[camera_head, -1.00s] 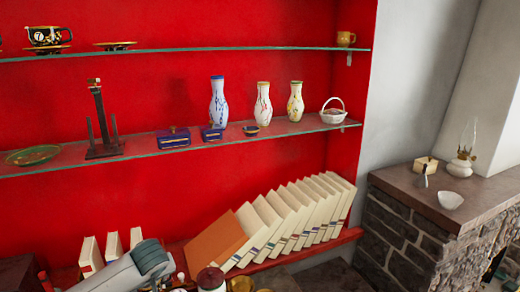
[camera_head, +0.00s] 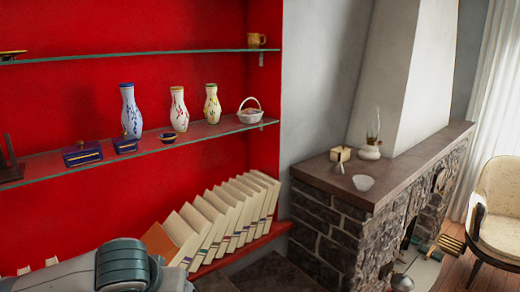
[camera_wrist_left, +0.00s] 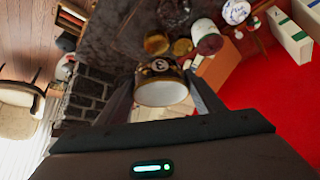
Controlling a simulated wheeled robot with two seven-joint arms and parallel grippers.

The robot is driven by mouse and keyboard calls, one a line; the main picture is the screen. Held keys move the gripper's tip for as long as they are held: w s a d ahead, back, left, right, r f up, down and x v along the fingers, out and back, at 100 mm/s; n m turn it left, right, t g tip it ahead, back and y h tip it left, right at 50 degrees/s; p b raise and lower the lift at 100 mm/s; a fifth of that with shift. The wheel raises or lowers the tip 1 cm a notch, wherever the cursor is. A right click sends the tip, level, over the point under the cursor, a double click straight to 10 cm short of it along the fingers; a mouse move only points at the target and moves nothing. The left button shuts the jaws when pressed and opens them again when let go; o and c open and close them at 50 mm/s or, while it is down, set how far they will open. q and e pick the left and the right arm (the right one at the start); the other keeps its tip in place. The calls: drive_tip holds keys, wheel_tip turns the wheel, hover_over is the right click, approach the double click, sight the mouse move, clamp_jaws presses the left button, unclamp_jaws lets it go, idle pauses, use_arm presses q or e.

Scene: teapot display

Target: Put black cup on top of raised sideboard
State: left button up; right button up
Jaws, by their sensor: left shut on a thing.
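The black cup (camera_wrist_left: 160,68) shows in the left wrist view, dark and gold-patterned on its side with a pale round end facing the camera. My left gripper (camera_wrist_left: 159,80) has one finger on each side of it and is shut on it. The head view shows my left arm at the lower left, but its gripper and the cup are out of that view. A raised stone-built sideboard with a brown top (camera_head: 318,176) stands right of the red shelves. My right gripper is in neither view.
On the brown top stand a white bowl (camera_head: 363,183), a small box (camera_head: 341,154) and an oil lamp (camera_head: 371,150); its front left part is bare. Leaning books (camera_head: 222,219) line the low red shelf. A chair (camera_head: 497,209) stands at the far right.

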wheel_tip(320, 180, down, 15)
drive_tip(key=b, duration=1.4)
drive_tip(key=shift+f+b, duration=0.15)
drive_tip(key=shift+b, duration=0.2)
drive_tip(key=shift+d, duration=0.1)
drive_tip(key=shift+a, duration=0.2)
